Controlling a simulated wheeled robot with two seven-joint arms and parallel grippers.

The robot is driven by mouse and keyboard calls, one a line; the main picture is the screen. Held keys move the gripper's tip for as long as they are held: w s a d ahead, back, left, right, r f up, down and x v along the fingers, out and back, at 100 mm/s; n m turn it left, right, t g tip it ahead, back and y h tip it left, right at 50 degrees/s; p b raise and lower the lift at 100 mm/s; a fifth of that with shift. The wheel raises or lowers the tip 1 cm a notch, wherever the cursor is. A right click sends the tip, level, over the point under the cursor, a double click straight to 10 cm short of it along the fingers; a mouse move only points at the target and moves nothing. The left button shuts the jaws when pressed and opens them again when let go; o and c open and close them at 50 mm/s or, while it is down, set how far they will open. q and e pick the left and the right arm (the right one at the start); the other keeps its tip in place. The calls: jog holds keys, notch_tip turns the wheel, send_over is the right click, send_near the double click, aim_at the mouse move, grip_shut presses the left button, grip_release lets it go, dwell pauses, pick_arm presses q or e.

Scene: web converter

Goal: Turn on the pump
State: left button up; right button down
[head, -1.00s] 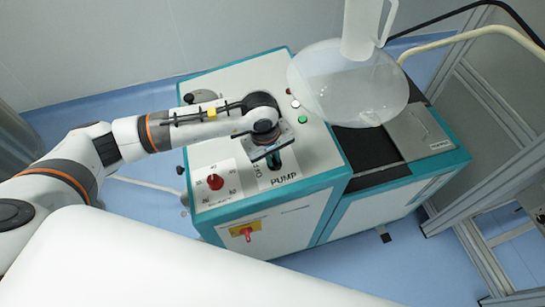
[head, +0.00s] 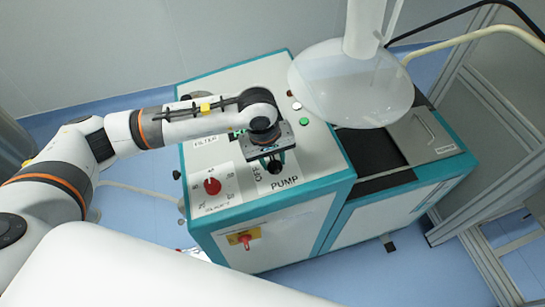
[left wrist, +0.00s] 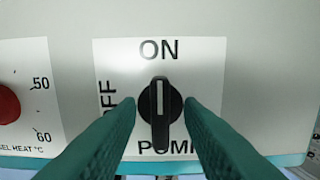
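The black pump knob (head: 274,167) is on a white label on top of the teal-edged machine, above the word PUMP. In the left wrist view, the knob (left wrist: 160,110) has its handle upright in the picture. The white line on its upper half points at ON; OFF is to its left. My left gripper (head: 272,158) hangs over this label from above. In the left wrist view, its two green fingers (left wrist: 160,106) are apart, one on each side of the knob, with a gap visible on both sides. My right gripper is not in view.
A red dial (head: 212,186) sits left of the knob. A green button (head: 304,121) lies behind it to the right. A red and yellow switch (head: 246,238) is on the front face. A large translucent vessel (head: 350,85) hangs over the machine's right half.

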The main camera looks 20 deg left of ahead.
pick_arm(q)
jog(key=shift+r, duration=0.1)
notch_tip(320, 180, up, 12)
jog(key=s+a+b, duration=0.1)
jog(key=b, duration=0.2)
jog(key=shift+s+a, duration=0.15)
jog(key=shift+s, duration=0.1)
jog(key=shift+f, duration=0.25)
